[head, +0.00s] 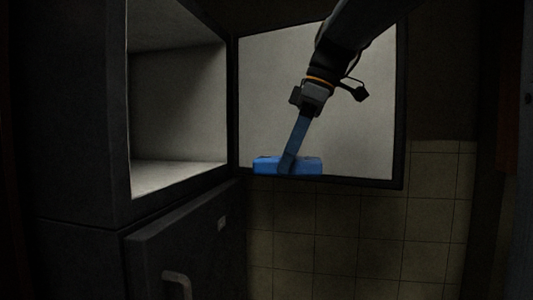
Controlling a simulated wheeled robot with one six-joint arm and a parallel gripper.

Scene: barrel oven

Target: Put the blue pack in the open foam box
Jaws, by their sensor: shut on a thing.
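The blue pack (310,166) is a flat, bright blue block in the middle of the head view. My gripper (288,164) points down from the upper right and is shut on the pack. It holds the pack roughly level, in front of the lower edge of a pale door panel. One finger covers part of the pack's middle; the other finger is hidden. I see nothing that I can tell to be the open foam box.
A dark cabinet (80,180) on the left has an open, pale, empty-looking upper compartment (180,110). A dark-framed door (260,70) with a pale inner face stands open beside it. Below is a closed lower door with a handle (178,284). A tiled surface (350,240) lies beyond.

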